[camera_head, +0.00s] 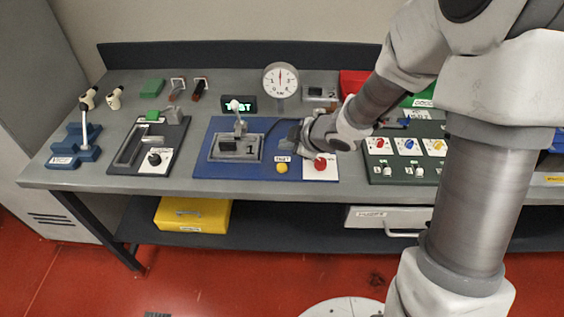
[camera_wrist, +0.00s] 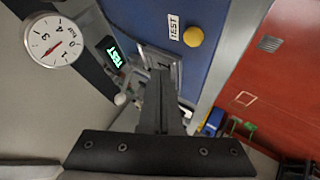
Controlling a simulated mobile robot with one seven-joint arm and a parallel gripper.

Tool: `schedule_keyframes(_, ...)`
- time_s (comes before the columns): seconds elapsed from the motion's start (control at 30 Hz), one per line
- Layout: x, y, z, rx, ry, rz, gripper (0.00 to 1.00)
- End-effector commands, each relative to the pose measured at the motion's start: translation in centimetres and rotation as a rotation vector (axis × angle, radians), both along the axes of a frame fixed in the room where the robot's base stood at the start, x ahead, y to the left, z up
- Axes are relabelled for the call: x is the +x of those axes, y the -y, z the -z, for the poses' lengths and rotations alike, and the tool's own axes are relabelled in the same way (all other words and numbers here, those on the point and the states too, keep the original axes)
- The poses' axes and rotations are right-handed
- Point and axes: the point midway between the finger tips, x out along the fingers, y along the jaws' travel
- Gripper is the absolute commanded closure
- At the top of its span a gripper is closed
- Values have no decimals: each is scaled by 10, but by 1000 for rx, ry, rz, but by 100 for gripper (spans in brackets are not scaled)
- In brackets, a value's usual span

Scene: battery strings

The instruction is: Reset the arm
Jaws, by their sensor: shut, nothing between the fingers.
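My arm reaches down from the upper right in the head view. My gripper (camera_head: 290,138) hangs over the right part of the blue test panel (camera_head: 210,165), left of the white-grey wrist. In the wrist view its dark fingers (camera_wrist: 160,85) are together, with nothing between them. The fixture (camera_head: 235,148) with an upright, white-knobbed lever (camera_head: 235,105) is left of the gripper. I cannot tell whether the fingers touch the panel.
A round gauge (camera_head: 281,80) and a lit TEST display (camera_head: 239,105) stand behind. A yellow button (camera_head: 282,168) and red button (camera_head: 320,164) are at the front. A blue lever fixture (camera_head: 73,150) is left; a switch board (camera_head: 405,165) is right.

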Motion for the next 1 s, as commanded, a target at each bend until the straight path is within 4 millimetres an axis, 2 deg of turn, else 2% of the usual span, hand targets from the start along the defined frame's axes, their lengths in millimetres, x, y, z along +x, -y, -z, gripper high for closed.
schedule_keyframes(0.67, 1, 1, -1, -4, 2, 7, 100)
schedule_keyframes(0.77, 3, 11, -11, -21, 8, 56, 100)
schedule_keyframes(0.83, 5, 26, -25, -45, 15, 127, 100)
schedule_keyframes(1.0, -3, 76, -73, -87, 18, 396, 100)
